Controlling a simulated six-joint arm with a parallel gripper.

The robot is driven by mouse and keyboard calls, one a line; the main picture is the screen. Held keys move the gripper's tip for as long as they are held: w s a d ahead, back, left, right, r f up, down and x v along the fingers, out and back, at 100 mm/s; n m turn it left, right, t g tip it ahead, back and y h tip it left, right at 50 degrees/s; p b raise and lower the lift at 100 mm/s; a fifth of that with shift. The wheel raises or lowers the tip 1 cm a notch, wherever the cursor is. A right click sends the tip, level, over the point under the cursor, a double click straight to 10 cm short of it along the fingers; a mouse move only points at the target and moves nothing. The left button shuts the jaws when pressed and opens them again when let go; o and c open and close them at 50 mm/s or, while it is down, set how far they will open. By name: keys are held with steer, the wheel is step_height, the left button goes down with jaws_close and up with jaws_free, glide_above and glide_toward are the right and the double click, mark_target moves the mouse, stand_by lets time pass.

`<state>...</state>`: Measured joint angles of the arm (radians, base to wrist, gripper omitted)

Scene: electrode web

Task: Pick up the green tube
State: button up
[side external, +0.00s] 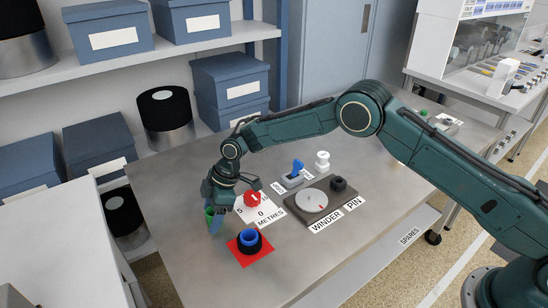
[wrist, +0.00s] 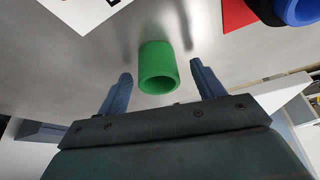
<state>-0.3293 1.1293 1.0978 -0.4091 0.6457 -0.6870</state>
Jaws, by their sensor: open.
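The green tube (wrist: 158,68) stands on the metal table in the wrist view, its open end facing my camera. My gripper (wrist: 161,88) is open, with one blue finger to the left of the tube and one to the right. There is a gap between each finger and the tube. In the side view, my gripper (side external: 215,222) is low over the left part of the table, and the green tube (side external: 209,215) shows partly behind its fingers. The tube's lower part is hard to make out there.
A red square (side external: 262,258) holding a black and blue ring (side external: 249,240) lies close to my gripper. A red dial on a METRES card (side external: 265,214), a winder plate (side external: 300,213), a blue switch (side external: 296,170) and a white spool (side external: 322,160) stand further right. The front table is clear.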

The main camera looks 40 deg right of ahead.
steer(key=c, duration=1.1)
steer(key=shift+o, duration=0.2)
steer(key=shift+r, duration=0.15)
step_height(320, 180, up, 20)
stand_by(0.4)
